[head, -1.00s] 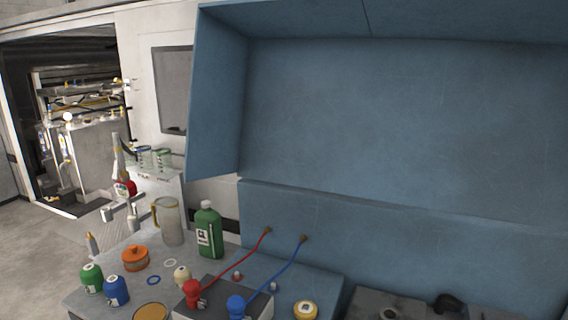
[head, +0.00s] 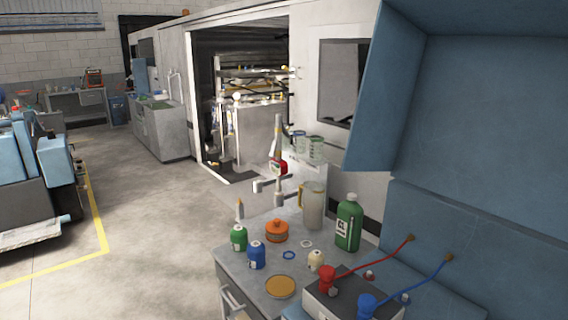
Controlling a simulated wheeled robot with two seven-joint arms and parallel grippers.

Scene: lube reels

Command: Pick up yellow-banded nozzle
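No nozzle with a clear yellow band can be made out. A small grey pointed piece (head: 239,208) stands upright at the bench's far left corner; its banding is too small to tell. A red nozzle (head: 327,279) on a red hose and a blue nozzle (head: 367,306) on a blue hose sit at a dark grey block (head: 322,296) at the front right. Neither of my grippers is in view.
The grey bench (head: 232,262) holds a green bottle (head: 348,226), a clear jug (head: 313,206), an orange pot (head: 277,231), green (head: 239,238) and blue (head: 256,255) containers, and a tan-topped round dish (head: 281,287). A blue panel (head: 480,130) rises at right.

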